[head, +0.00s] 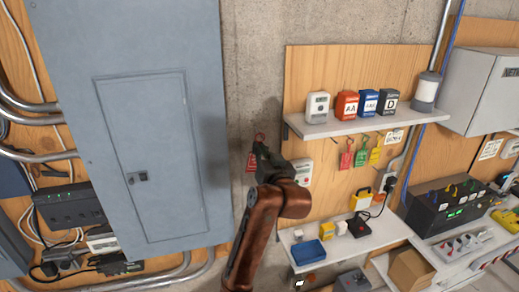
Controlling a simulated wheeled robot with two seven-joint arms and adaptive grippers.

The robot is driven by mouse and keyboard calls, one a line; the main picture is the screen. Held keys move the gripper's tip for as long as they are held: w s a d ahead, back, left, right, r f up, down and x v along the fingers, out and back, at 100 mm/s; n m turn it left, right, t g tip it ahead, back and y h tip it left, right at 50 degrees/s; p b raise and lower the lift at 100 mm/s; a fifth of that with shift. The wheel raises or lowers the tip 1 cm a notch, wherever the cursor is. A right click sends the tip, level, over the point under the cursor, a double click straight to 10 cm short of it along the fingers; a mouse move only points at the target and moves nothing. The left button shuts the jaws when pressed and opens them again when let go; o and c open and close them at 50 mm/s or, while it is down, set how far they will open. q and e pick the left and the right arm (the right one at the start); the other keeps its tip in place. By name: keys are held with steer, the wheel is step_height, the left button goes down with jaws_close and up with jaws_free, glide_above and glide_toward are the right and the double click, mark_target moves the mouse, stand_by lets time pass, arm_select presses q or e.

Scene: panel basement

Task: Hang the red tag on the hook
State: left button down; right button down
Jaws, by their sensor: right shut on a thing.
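A red tag (251,161) hangs in front of the concrete wall strip, just right of the grey panel. My right gripper (262,146) is shut on this tag near its ring and holds it clear of the shelves. Another red tag (346,160), a green tag (360,157) and a yellow tag (375,155) hang in a row under the upper shelf. My left gripper is not in view.
The upper shelf (330,127) holds several boxes and a grey-topped canister (425,92). A lower shelf (345,243) holds a blue tray (308,252) and small items. The grey electrical panel (150,60) fills the left. A white wall box (303,172) is right of my gripper.

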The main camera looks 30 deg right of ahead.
stand_by(0.3)
steer(key=c, duration=2)
jaws_free()
